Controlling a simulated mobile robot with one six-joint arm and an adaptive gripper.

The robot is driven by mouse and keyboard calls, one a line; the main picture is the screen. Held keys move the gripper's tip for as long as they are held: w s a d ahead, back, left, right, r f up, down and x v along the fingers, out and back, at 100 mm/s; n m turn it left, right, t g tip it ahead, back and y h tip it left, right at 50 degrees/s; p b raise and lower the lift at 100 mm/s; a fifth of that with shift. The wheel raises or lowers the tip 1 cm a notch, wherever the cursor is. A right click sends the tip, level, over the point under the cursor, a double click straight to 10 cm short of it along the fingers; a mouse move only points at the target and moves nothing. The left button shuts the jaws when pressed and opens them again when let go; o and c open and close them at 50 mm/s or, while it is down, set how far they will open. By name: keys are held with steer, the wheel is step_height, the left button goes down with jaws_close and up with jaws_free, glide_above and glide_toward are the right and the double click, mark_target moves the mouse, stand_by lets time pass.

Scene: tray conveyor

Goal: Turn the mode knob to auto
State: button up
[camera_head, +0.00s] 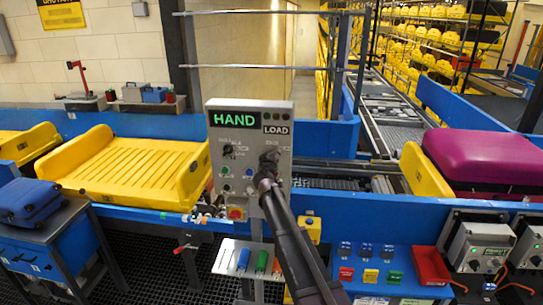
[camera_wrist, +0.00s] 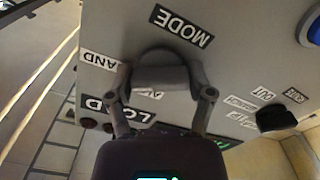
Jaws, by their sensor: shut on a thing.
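The grey control panel (camera_head: 225,165) stands in the middle of the head view. Its green display (camera_head: 236,118) reads HAND, with a LOAD label beside it. In the wrist view the dark mode knob (camera_wrist: 158,70) sits below the MODE label (camera_wrist: 181,25). A partly covered label (camera_wrist: 98,61) ending in AND is at the knob's left; another label under the knob is mostly hidden. My gripper (camera_wrist: 163,88) is shut on the knob, one finger on each side. In the head view my gripper (camera_head: 268,165) covers the knob. I cannot tell which mark the knob points to.
A second black knob (camera_wrist: 277,118) and a blue button (camera_wrist: 314,28) are on the same panel, clear of my fingers. A yellow tray (camera_head: 120,165) lies on the conveyor at left, and another yellow tray (camera_head: 422,172) holds a purple suitcase (camera_head: 480,160) at right.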

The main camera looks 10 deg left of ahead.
steer(key=shift+n, duration=0.5)
steer(key=n, duration=1.1)
stand_by(0.6)
steer(key=o, duration=1.1)
steer(key=s, duration=1.2)
steer(key=shift+a, duration=0.25)
